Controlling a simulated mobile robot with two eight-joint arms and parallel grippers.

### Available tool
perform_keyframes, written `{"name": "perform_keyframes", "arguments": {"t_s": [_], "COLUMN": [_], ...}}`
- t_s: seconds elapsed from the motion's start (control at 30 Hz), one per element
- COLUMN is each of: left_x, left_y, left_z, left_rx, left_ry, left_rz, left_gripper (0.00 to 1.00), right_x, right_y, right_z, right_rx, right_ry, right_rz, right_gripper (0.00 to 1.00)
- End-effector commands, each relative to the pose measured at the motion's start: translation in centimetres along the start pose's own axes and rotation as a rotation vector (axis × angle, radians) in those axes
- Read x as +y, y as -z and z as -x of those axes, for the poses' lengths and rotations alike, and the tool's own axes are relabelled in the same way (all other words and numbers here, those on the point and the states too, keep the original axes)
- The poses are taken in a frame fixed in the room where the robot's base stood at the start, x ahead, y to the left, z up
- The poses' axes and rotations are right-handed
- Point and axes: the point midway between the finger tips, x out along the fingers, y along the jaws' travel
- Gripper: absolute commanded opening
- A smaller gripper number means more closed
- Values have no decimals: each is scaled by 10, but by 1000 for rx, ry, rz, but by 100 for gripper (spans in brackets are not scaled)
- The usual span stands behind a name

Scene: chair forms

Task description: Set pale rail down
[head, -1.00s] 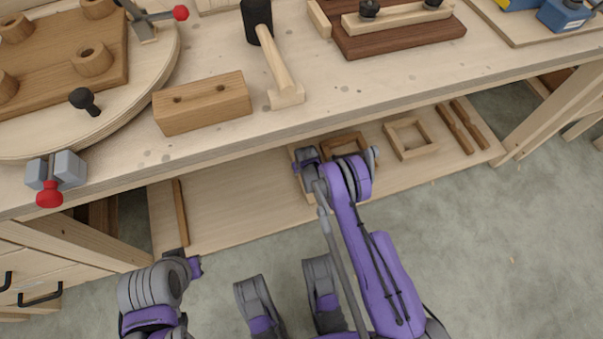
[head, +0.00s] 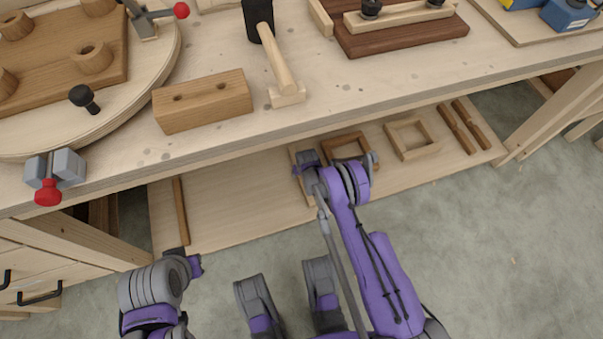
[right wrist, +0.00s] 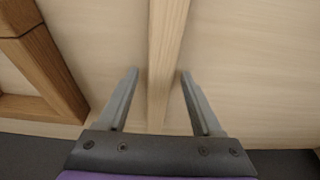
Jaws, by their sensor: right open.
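The pale rail (right wrist: 166,60) lies on the pale lower shelf in the right wrist view, running away from me between my right gripper's fingers. My right gripper (right wrist: 160,74) is open, with a finger on each side of the rail and a visible gap to each. In the head view part of the pale rail (head: 309,199) shows on the lower shelf (head: 235,205), beside my right wrist, which hides the fingers. My left arm shows at the lower left of the head view, but its fingers do not show.
A brown frame (head: 343,140) lies beside the rail; it also shows in the right wrist view (right wrist: 45,65). A pale frame (head: 410,151) and dark rails (head: 462,130) lie farther right. The bench top (head: 345,95) overhangs the shelf. A brown rail (head: 181,212) lies at the shelf's left.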

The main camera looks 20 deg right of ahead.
Motion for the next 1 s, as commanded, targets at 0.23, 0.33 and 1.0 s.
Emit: {"name": "perform_keyframes", "arguments": {"t_s": [0.23, 0.33, 1.0], "left_x": [0, 0, 0], "left_y": [1, 2, 4], "left_z": [6, 10, 24], "left_rx": [-1, -1, 0], "left_ry": [0, 0, 0], "left_rz": [0, 0, 0], "left_gripper": [0, 0, 0], "right_x": [0, 0, 0], "right_y": [1, 1, 1], "right_z": [31, 54, 123], "right_rx": [0, 0, 0], "right_ry": [0, 0, 0], "right_rz": [0, 0, 0], "right_gripper": [67, 67, 67]}}
